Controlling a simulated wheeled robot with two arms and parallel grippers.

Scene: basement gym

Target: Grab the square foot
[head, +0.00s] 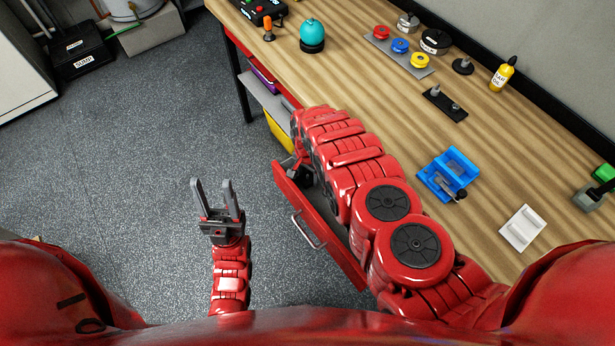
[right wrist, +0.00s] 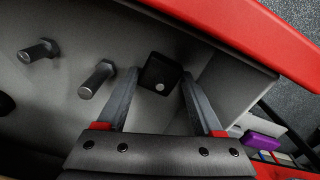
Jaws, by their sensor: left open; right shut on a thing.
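The square foot (right wrist: 160,72), a small black square block with a pale round spot on it, is in the right wrist view inside an open drawer. My right gripper (right wrist: 158,80) is shut on it, one finger on each side. In the head view my right arm reaches down into the red-fronted drawer (head: 335,240) under the workbench, and the arm hides the foot and most of the drawer's inside. My left gripper (head: 215,190) is open and empty above the floor, left of the drawer.
Two grey bolts (right wrist: 97,79) lie in the drawer left of my right gripper; a grey divider (right wrist: 228,88) stands to its right. The wooden workbench (head: 345,75) carries a blue fixture (head: 447,172), a white block (head: 521,228) and a yellow bottle (head: 502,75).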

